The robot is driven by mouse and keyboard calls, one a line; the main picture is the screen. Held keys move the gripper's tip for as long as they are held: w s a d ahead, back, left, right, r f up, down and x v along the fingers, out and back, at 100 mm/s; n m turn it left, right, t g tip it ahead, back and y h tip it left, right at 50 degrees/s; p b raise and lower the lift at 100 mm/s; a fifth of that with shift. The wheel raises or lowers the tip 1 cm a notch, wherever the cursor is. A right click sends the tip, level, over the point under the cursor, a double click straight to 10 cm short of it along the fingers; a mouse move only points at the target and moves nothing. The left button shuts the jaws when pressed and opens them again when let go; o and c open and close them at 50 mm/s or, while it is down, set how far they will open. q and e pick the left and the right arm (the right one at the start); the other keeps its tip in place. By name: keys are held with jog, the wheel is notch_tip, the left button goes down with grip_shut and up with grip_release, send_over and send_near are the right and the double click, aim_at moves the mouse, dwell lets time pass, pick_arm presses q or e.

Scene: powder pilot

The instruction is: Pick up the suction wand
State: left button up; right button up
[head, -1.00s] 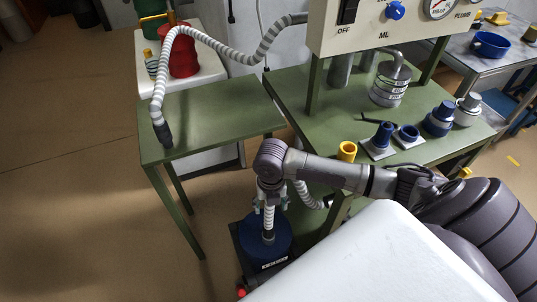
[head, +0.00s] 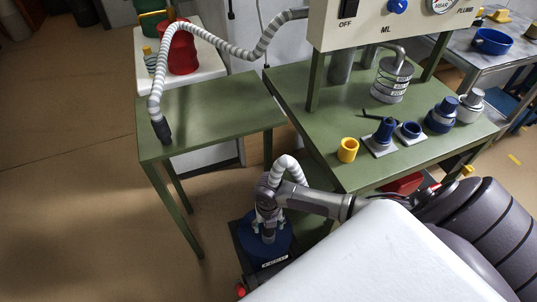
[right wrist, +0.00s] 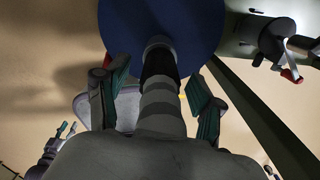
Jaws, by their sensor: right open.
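A striped hose (head: 286,162) loops behind my right wrist, down toward the blue drum (head: 284,247). In the right wrist view the striped hose end (right wrist: 160,108), with a dark cuff (right wrist: 159,62), meets the round blue drum top (right wrist: 205,30); this may be the suction wand. My right gripper (head: 268,225) is above the drum. Its open fingers (right wrist: 158,92) stand on either side of the hose end, apart from it. Another striped hose ends in a dark nozzle (head: 162,130) on the small green table. What seems my left gripper (right wrist: 66,130) shows small at lower left.
The small green table (head: 215,105) stands left of the drum. A white surface (head: 375,260) fills the lower right. Floor is free at left.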

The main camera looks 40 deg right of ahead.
grip_shut()
dwell(0.3)
jog(key=shift+w+r, duration=0.1)
jog(key=shift+r, duration=0.4)
jog(key=r, duration=0.3)
jog(key=shift+w+d+r, duration=0.15)
jog(key=shift+d+r, duration=0.15)
jog(key=w+d+r, duration=0.5)
jog(key=d+r, duration=0.1)
jog(key=d, duration=0.3)
jog(key=shift+w+d+r, duration=0.25)
jog(key=shift+w, duration=0.05)
